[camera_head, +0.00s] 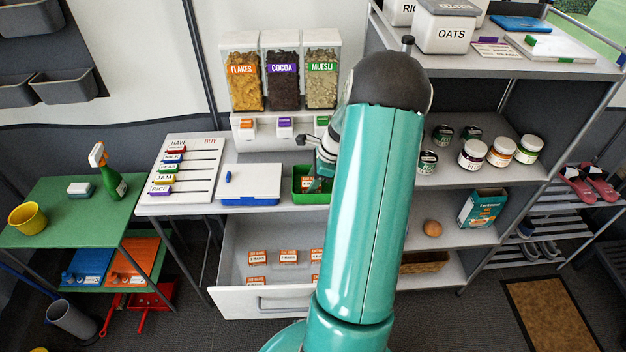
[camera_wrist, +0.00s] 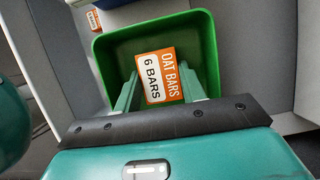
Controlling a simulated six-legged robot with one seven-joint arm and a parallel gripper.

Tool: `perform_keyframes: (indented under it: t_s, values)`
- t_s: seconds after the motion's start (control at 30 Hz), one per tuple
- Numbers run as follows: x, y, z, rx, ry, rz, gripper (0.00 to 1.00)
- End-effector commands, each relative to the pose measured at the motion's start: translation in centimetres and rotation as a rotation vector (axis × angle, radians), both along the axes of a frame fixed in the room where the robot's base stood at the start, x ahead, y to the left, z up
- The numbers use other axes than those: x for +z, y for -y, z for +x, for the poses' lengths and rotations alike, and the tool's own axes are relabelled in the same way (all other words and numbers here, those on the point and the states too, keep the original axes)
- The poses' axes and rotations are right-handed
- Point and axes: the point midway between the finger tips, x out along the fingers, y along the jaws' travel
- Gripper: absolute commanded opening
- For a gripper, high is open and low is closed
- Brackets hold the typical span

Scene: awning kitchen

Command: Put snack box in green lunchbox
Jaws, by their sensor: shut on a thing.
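The green lunchbox (camera_head: 300,196) stands open on the counter below the cereal dispensers, partly hidden behind my arm. In the wrist view its green rim (camera_wrist: 205,32) surrounds the snack box. The snack box (camera_wrist: 157,72) is an orange and white box labelled "OAT BARS 6 BARS". My gripper (camera_wrist: 165,92) is shut on it, with one teal finger on each side. The box and fingertips are within the lunchbox opening. I cannot tell whether the box touches the lunchbox floor.
Below, an open drawer (camera_head: 268,302) holds several similar snack boxes (camera_head: 288,257). A list board (camera_head: 184,168) lies farther left. Jars (camera_head: 473,155) stand on the right shelf.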

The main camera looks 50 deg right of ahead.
Motion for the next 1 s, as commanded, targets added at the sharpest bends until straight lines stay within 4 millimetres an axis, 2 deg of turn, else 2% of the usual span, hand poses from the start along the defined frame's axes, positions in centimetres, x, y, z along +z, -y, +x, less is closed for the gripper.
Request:
perform_keyframes:
  t_s: [0.2,0.23,0.33,0.6,0.73,0.87,1.0]
  values:
    - [-0.3,0.0,0.0,0.001,0.0,0.0,0.18]
    - [-0.3,0.0,0.0,0.001,0.0,0.0,0.44]
    - [-0.3,0.0,0.0,0.001,0.0,0.0,0.62]
    - [-0.2,0.0,0.0,0.001,0.0,0.0,0.62]
    - [0.5,0.1,-0.1,0.0,0.001,-0.002,0.62]
    - [2.4,0.6,-0.7,0.0,0.001,-0.005,0.62]
    - [5.2,1.4,-1.5,0.001,0.002,-0.006,0.62]
